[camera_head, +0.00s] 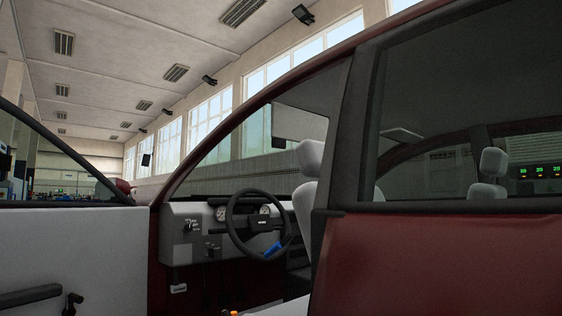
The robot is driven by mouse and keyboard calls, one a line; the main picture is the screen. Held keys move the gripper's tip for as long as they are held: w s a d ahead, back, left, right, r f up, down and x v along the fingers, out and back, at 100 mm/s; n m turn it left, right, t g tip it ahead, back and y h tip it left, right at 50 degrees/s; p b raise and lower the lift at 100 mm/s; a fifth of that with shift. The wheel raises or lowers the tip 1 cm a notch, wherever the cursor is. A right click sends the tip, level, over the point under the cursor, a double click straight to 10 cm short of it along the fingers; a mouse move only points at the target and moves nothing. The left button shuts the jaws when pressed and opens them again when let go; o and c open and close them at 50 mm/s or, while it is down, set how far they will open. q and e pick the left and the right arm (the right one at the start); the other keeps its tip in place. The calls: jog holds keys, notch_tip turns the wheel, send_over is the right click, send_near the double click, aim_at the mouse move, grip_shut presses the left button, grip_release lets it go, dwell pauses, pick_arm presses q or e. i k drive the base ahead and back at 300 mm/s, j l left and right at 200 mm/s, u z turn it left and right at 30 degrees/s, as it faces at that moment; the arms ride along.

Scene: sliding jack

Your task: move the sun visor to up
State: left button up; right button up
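A pale grey sun visor panel (300,123) shows through the open front doorway of a dark red car, behind the upper windshield frame. It hangs down at a slant from the roof line. A second, thinner pale panel (402,135) shows through the rear side window, probably the other visor, seen nearly edge-on. I cannot tell which visor the task means. Neither of my grippers is in view, and nothing is seen touching the visors.
The open front door (75,255) fills the lower left. The closed rear door (440,262) fills the right. Between them are the steering wheel (233,231), with a small blue item (272,250) at its lower right, and the front seat (306,200). The dark pillar stands beside the doorway.

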aim_at(292, 124)
jog(key=i+j+z, duration=0.2)
jog(key=j+z, duration=0.2)
jog(key=j, duration=0.15)
jog(key=i+j+z, duration=0.2)
jog(key=j, duration=0.15)
jog(key=i+j+z, duration=0.2)
jog(key=j+z, duration=0.2)
jog(key=j, duration=0.25)
jog(key=j+z, duration=0.4)
jog(key=j, duration=0.25)
jog(key=j+z, duration=0.35)
jog(key=j, duration=0.4)
jog(key=j+z, duration=0.4)
jog(key=j, duration=0.3)
